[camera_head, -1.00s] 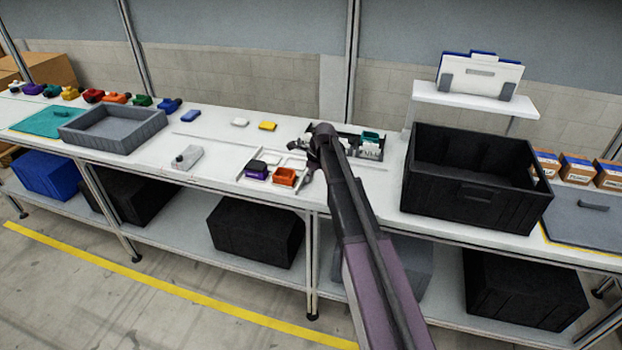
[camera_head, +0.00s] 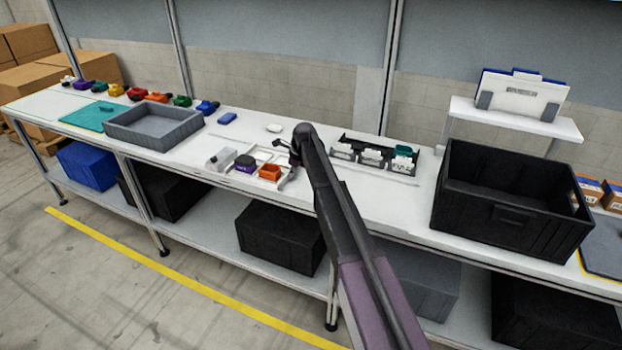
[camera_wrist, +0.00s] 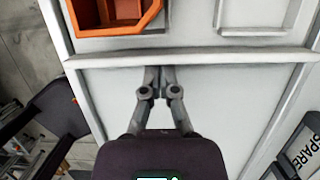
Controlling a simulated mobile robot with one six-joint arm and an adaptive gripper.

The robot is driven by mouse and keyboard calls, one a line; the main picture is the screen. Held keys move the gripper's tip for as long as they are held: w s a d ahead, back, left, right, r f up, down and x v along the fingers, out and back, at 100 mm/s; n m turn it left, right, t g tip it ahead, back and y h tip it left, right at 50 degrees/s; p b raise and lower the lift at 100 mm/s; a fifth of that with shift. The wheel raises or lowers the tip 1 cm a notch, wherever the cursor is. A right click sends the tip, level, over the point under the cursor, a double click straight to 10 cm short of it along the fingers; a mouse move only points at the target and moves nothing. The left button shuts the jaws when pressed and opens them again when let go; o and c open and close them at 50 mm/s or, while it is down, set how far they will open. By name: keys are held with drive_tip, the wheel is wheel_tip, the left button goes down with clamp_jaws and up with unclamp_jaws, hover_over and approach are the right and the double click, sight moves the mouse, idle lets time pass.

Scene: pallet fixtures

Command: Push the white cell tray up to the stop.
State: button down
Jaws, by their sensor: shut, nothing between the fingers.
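The white cell tray (camera_head: 258,178) lies on the bench. It holds a purple part with a black top (camera_head: 245,163) and an orange bin-like part (camera_head: 270,172); its end wall (camera_wrist: 200,58) spans the wrist view. A grey block with a sloped top (camera_head: 220,158), possibly the stop, stands close to the tray's left end; I cannot tell whether they touch. My gripper (camera_wrist: 160,70) is shut and empty, its fingertips low at the outside of the tray's end wall, at or against it. In the head view the arm partly hides the gripper.
Pale rails (camera_wrist: 85,105) run along both sides of the bare strip behind the tray. A black holder (camera_head: 345,153) with white and teal parts lies right of the arm. A large black crate (camera_head: 510,225) stands further right, a grey tray (camera_head: 153,140) further left.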

sight(282, 175)
drive_tip(key=w+a, duration=0.2)
drive_tip(key=a, duration=0.1)
drive_tip(key=shift+a+r, duration=0.1)
drive_tip(key=shift+a, duration=0.3)
drive_tip(key=shift+w+a+r, duration=0.1)
drive_tip(key=shift+r, duration=0.1)
drive_tip(key=p+v, duration=0.2)
drive_tip(key=p, duration=0.1)
drive_tip(key=shift+r, duration=0.4)
drive_tip(key=d+p+v, duration=0.1)
drive_tip(key=p+v, duration=0.5)
drive_tip(key=v, duration=0.1)
drive_tip(key=shift+s+f+p, duration=0.2)
drive_tip(key=shift+s+p, duration=0.15)
drive_tip(key=shift+d, duration=0.15)
